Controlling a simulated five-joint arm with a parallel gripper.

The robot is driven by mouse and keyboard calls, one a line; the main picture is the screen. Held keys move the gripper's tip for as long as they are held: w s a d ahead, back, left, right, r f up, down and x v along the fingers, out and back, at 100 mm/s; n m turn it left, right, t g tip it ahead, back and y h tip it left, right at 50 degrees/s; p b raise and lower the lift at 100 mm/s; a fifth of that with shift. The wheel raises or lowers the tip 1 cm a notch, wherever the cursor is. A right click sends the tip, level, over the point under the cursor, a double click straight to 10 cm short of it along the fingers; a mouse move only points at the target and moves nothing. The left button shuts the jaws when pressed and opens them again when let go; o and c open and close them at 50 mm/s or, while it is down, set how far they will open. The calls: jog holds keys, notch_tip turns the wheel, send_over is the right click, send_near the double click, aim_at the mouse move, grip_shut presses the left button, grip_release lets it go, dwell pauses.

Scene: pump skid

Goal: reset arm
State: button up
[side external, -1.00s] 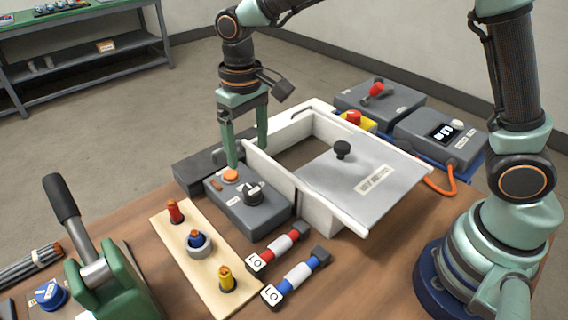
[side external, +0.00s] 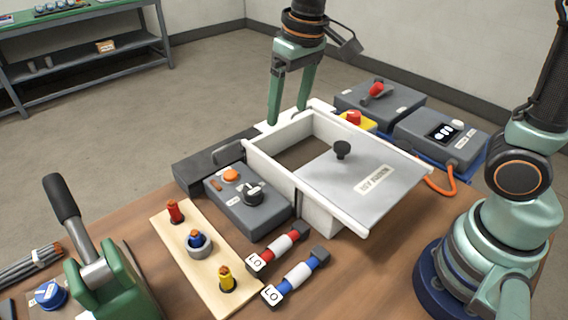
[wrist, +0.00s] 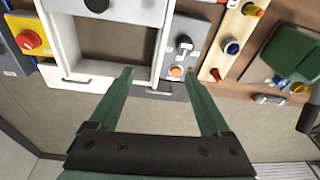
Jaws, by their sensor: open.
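My gripper (side external: 289,112) is open and empty, with its two green fingers pointing down beyond the far edge of the white tray (side external: 334,217). In the wrist view the gripper (wrist: 160,82) spreads its fingers over bare floor just short of the white frame (wrist: 70,78). Nothing is between the fingers. A grey lid (side external: 395,201) with a black knob (side external: 342,149) covers the right part of the tray; the left part is open. The arm's upper links run out of the top of the side view.
A grey box (side external: 248,213) with an orange button and black knob stands left of the tray. A red emergency button (side external: 353,118) and a grey switch box (side external: 380,101) stand behind it. A wooden strip (side external: 190,255) holds coloured plugs. A green lever device (side external: 112,275) stands front left.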

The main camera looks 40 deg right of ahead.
jog(key=s+d+r+m+t, duration=0.1)
jog(key=s+d+t, duration=0.2)
jog(key=s+d, duration=0.5)
jog(key=shift+s+d+r+t+h, duration=0.2)
jog(key=shift+s+d+t+h, duration=0.15)
jog(key=shift+d, duration=0.5)
